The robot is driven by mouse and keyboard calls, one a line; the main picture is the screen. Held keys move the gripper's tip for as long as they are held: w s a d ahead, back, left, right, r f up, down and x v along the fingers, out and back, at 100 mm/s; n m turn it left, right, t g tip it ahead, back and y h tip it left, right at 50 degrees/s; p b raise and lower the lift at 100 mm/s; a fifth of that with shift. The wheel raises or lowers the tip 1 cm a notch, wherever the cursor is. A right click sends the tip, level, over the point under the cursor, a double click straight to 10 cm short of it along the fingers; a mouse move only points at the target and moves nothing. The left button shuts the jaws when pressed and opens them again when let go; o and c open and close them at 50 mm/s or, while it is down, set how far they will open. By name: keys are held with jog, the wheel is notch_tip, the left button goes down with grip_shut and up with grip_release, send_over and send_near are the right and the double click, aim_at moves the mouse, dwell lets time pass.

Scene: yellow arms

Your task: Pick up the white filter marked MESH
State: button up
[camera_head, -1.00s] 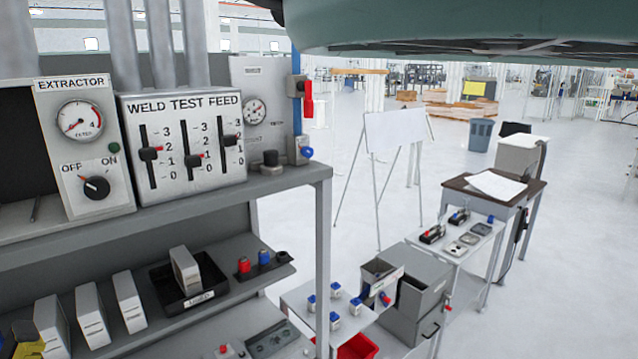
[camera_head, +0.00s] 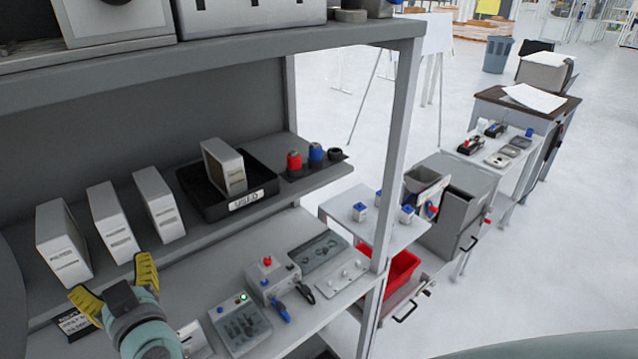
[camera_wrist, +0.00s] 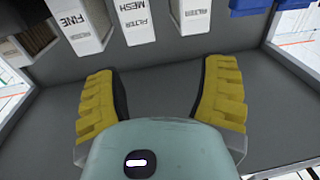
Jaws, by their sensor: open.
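The white filter marked MESH (camera_wrist: 135,20) stands between two other white filters in the wrist view, its label facing me. It matches the middle white filter (camera_head: 113,222) on the shelf in the head view, where the print is too small to read. A filter marked FINE (camera_wrist: 82,22) is on its left, and another white filter (camera_wrist: 191,14) is on its right. My gripper (camera_wrist: 160,80) is open and empty, its yellow fingers apart, in front of and short of the MESH filter. In the head view my gripper (camera_head: 116,283) is before the shelf's front edge.
A black tray (camera_head: 262,190) with another white filter lies right of the row. Red and blue cylinders (camera_head: 294,160) stand beyond it. The upper shelf (camera_head: 250,65) overhangs, with a grey post (camera_head: 398,150) at right. Devices (camera_head: 240,322) lie on the lower surface.

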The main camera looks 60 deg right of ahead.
aim_at(116, 232)
jog(key=shift+m+g+h, duration=0.3)
jog(key=shift+m+h, duration=0.3)
jog(key=shift+h, duration=0.1)
jog(key=p+x, duration=0.1)
jog(key=x, duration=0.2)
jog(key=d+p+x, duration=0.1)
jog(key=x, duration=0.3)
jog(key=d+f+p+x, duration=0.1)
jog(key=x, duration=0.2)
jog(key=shift+d, duration=0.15)
jog(key=shift+f+x, duration=0.2)
jog(key=shift+x, duration=1.15)
jog(key=shift+f+x, duration=0.15)
jog(key=shift+x, duration=1.25)
jog(key=shift+d, duration=0.1)
jog(key=shift+c, duration=0.2)
jog(key=c, duration=1)
